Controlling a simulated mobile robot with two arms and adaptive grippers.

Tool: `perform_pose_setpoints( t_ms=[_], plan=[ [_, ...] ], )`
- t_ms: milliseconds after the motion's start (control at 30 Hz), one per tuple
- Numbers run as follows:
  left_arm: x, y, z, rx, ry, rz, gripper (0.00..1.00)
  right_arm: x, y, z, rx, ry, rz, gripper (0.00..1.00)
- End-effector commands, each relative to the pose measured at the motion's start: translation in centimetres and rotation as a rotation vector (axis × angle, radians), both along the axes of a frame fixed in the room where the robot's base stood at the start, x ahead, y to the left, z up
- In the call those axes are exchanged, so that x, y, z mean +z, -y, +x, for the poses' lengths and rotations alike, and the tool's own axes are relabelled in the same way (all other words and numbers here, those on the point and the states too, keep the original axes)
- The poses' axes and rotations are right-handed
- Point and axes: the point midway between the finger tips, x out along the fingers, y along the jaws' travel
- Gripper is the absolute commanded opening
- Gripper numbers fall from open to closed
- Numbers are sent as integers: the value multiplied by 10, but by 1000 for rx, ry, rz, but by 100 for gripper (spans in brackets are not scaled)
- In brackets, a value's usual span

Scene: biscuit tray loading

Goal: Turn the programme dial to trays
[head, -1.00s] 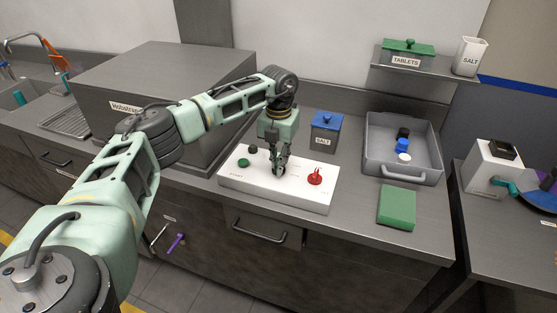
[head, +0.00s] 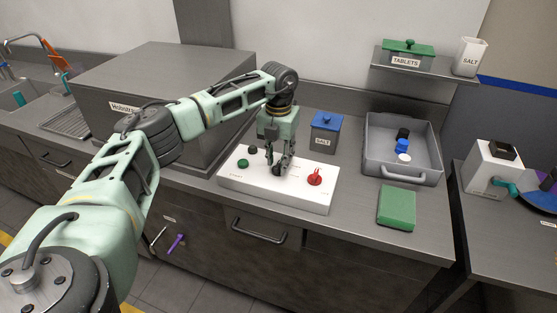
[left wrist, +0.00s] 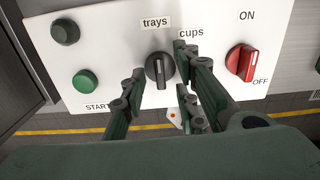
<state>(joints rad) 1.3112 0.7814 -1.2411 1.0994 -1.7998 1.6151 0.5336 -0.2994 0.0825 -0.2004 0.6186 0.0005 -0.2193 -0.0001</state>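The black programme dial (left wrist: 160,72) sits on a white control panel (left wrist: 110,45), below the printed words "trays" (left wrist: 155,22) and "cups" (left wrist: 191,33). Its raised ridge stands about upright in the left wrist view, in line with "trays". In the head view the dial (head: 277,170) is partly hidden by my left gripper (head: 279,162). That gripper is open, with one finger on each side of the dial and small gaps to it in the left wrist view. My right gripper is not in view.
A red switch (left wrist: 241,63) marked ON and OFF is right of the dial. A green button (left wrist: 85,80) and a black knob (left wrist: 65,32) are on the left. A grey tray (head: 372,160) is farther right.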

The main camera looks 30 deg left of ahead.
Motion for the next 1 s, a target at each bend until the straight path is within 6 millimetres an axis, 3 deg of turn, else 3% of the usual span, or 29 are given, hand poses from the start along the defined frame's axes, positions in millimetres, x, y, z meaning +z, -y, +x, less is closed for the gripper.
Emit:
perform_pose_setpoints(
  t_ms=[300, 500, 700, 1000],
  plan=[
    [67, 0, 1, 1, 6, 0, 28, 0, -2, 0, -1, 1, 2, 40],
    [99, 0, 1, 0, 4, -1, 28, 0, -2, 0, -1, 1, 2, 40],
    [111, 0, 1, 0, 3, -1, 28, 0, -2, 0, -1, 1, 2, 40],
    [111, 0, 1, 1, 3, 0, 28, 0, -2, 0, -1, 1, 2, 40]
  ],
)
